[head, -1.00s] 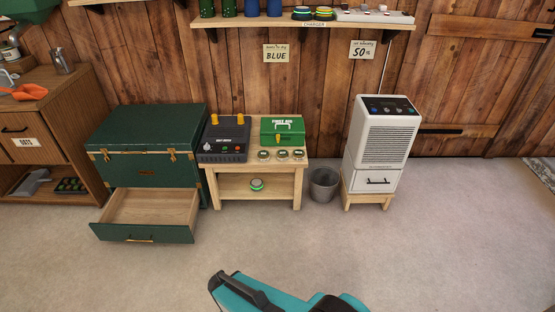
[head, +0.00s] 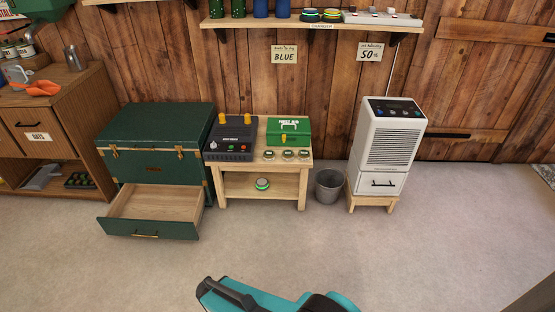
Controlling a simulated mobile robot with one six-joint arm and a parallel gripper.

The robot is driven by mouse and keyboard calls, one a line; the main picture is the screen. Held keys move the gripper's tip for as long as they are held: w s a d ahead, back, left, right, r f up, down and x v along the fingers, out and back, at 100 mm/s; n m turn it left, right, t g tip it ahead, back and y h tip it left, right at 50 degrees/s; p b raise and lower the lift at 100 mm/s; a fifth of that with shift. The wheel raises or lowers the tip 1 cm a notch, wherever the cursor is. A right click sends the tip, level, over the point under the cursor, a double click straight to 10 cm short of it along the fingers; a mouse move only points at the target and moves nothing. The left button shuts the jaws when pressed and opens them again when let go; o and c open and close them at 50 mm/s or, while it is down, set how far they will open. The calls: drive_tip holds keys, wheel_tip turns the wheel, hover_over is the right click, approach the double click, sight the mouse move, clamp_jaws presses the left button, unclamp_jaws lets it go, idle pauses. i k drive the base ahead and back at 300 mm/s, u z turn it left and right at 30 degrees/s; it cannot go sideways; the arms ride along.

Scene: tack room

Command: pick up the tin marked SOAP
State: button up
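Three small round tins stand in a row along the front of the low wooden table: a left tin (head: 268,155), a middle tin (head: 286,155) and a right tin (head: 303,155). Their labels are too small to read, so I cannot tell whether one is marked SOAP. Part of my teal and black arm shows at the bottom edge, well short of the table. My gripper is not visible.
Behind the tins sit a green first-aid box (head: 288,131) and a dark charger-like unit (head: 231,138). A green trunk (head: 155,165) has its drawer (head: 150,222) pulled out. A grey bucket (head: 329,186) and white dehumidifier (head: 390,140) stand right. Floor ahead is clear.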

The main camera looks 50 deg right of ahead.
sight(287, 154)
drive_tip(key=i, duration=0.9)
